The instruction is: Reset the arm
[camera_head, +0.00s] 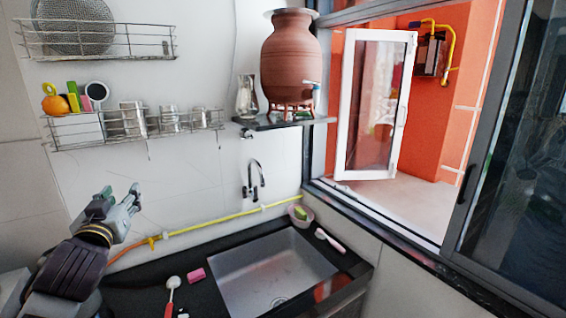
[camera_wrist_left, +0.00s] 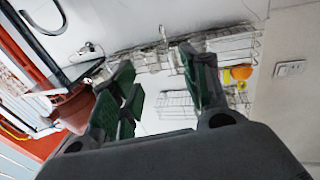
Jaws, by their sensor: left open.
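My left gripper (camera_head: 124,198) is at the left in the head view, raised above the black counter, open, with nothing between its fingers. It also shows in the left wrist view (camera_wrist_left: 155,90), with its two dark fingers apart. The brown clay waterpot (camera_head: 291,62) stands upright on a small dark wall shelf (camera_head: 285,122), well to the right of the gripper and apart from it. Part of the pot shows in the left wrist view (camera_wrist_left: 75,108), partly behind a finger. My right gripper shows in neither view.
Wire racks with metal cups (camera_head: 133,118) hang on the wall above the gripper. A steel sink (camera_head: 270,268), a pink sponge (camera_head: 196,275) and a white-headed brush (camera_head: 172,286) are on the counter. A yellow hose (camera_head: 215,222) runs along the wall. A window (camera_head: 376,105) is open at right.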

